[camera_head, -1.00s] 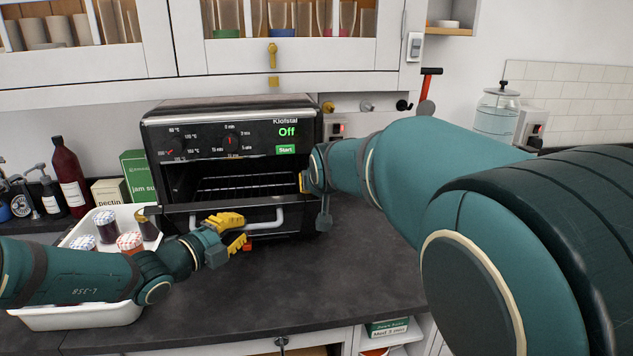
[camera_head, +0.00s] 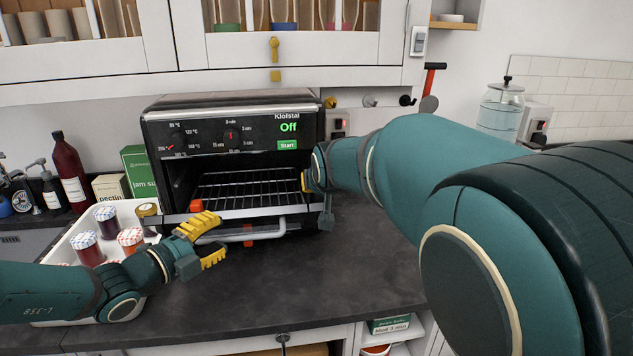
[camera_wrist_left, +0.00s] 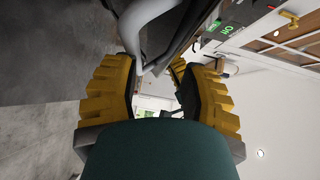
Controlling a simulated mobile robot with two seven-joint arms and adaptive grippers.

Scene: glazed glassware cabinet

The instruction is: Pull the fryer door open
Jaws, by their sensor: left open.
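The fryer (camera_head: 165,140) is a black countertop oven with a green "Off" display. Its door (camera_head: 215,214) is swung down, leaving the front open and the wire rack inside in view. The grey handle (camera_head: 262,234) runs along the door's front. My left gripper (camera_head: 220,235) is open at the handle's left end, its yellow fingers spread. In the left wrist view the handle (camera_wrist_left: 148,22) passes close to the left finger, in front of the open gripper (camera_wrist_left: 153,65); I cannot tell whether they touch. My right gripper (camera_head: 306,182) is at the fryer's right side, mostly hidden.
A white tray (camera_head: 72,237) with lidded jars (camera_head: 88,248) stands left of the fryer. Bottles (camera_head: 70,176) and a green box (camera_head: 139,172) are behind it. The glazed cabinet (camera_head: 225,52) hangs above. The counter (camera_head: 290,275) in front is clear.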

